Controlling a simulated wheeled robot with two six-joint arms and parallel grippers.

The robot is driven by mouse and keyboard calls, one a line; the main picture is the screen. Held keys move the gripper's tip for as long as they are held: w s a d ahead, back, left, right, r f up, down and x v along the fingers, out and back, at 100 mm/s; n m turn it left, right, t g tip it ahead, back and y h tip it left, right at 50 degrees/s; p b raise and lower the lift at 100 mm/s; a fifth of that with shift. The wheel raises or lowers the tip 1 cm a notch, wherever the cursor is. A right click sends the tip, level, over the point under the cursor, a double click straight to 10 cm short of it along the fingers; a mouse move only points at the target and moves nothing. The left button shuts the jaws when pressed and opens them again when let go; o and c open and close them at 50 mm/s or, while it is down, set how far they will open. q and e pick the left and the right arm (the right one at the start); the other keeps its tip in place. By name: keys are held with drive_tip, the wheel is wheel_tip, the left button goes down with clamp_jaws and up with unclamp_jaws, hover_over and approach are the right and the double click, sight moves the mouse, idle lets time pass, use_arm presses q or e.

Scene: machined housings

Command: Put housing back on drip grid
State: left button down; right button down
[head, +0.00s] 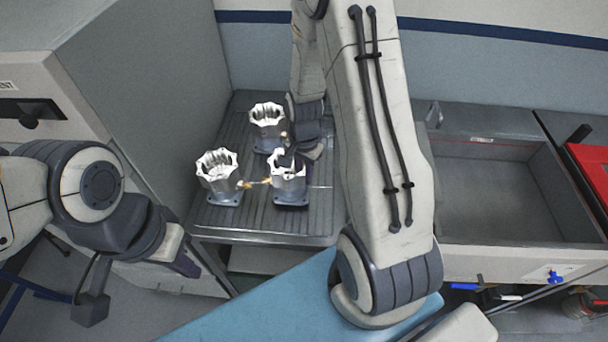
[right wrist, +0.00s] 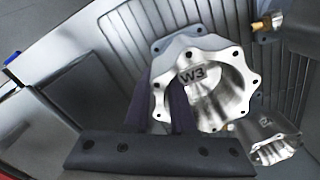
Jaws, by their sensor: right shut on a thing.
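Three silver machined housings are on or over the grey ribbed drip grid (head: 320,222) in the head view. One housing (head: 217,174) stands at the left and one (head: 266,122) at the back. My right gripper (head: 290,148) is shut on the front right housing (head: 289,184), at its upper rim. In the right wrist view this held housing (right wrist: 190,82) is marked W3, and a dark finger is beside its wall. It is upright with its flange at the grid; I cannot tell if it touches. My left gripper (head: 185,264) is at the lower left, its fingers unclear.
A grey cabinet (head: 135,80) bounds the grid on the left. An empty grey basin (head: 490,195) lies to the right, with a red box (head: 592,170) beyond. My right arm hides the grid's right part.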

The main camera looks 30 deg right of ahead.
drive_tip(key=shift+f, duration=0.7)
drive_tip(key=shift+w+f, duration=0.1)
drive_tip(key=shift+f, duration=0.2)
drive_tip(key=c, duration=0.8)
unclamp_jaws()
drive_tip(key=shift+o, duration=0.2)
drive_tip(key=shift+r, duration=0.1)
